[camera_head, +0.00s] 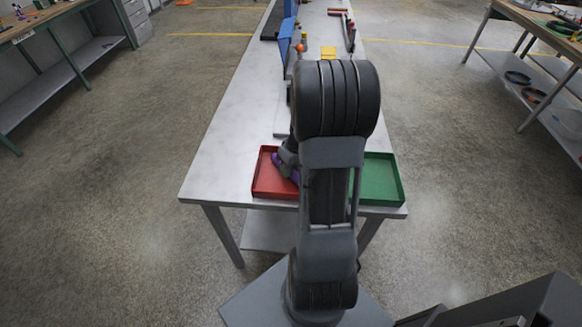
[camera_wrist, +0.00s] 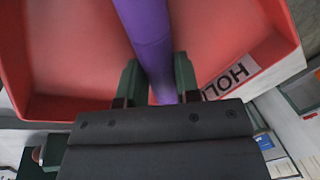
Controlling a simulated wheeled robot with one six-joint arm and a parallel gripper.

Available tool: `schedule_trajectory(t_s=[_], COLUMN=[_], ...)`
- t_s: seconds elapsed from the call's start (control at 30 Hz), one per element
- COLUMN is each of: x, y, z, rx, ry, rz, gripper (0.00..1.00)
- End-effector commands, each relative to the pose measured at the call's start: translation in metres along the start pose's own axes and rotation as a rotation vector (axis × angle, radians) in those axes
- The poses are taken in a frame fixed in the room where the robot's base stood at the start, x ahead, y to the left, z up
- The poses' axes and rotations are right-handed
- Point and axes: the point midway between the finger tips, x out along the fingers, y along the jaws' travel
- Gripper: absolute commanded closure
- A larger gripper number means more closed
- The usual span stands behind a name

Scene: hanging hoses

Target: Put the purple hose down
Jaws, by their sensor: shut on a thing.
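The purple hose (camera_wrist: 150,40) runs between the two fingers of my gripper (camera_wrist: 158,80) in the wrist view, which is shut on it. Beneath it is the red tray (camera_wrist: 60,60), with a white label reading "HOL" beside the right finger. In the head view a bit of purple hose (camera_head: 285,167) shows over the red tray (camera_head: 262,185). My arm hides most of my gripper there. I cannot tell whether the hose touches the tray floor.
A green tray (camera_head: 382,182) stands to the right of my arm at the near end of the grey table (camera_head: 225,150). Blue, yellow and red items stand farther back on the table. Workbenches stand left and right, with open floor between.

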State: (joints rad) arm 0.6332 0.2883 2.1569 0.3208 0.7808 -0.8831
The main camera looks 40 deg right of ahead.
Motion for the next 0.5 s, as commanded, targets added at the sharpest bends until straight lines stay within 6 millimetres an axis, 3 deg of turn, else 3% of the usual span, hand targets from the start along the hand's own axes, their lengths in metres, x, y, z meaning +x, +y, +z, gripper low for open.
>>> schedule_trajectory(t_s=[0.13,0.17,0.27,0.5], x=[0.0032,0.0033,0.0022,0.0022], y=[0.0008,0.0008,0.0006,0.0013], z=[0.0002,0.0002,0.0001,0.0004], rx=[0.0,0.0,0.0,0.001], ry=[0.0,0.0,0.0,0.0], rz=[0.0,0.0,0.0,0.001], gripper=[0.98,0.69,0.59,0.59])
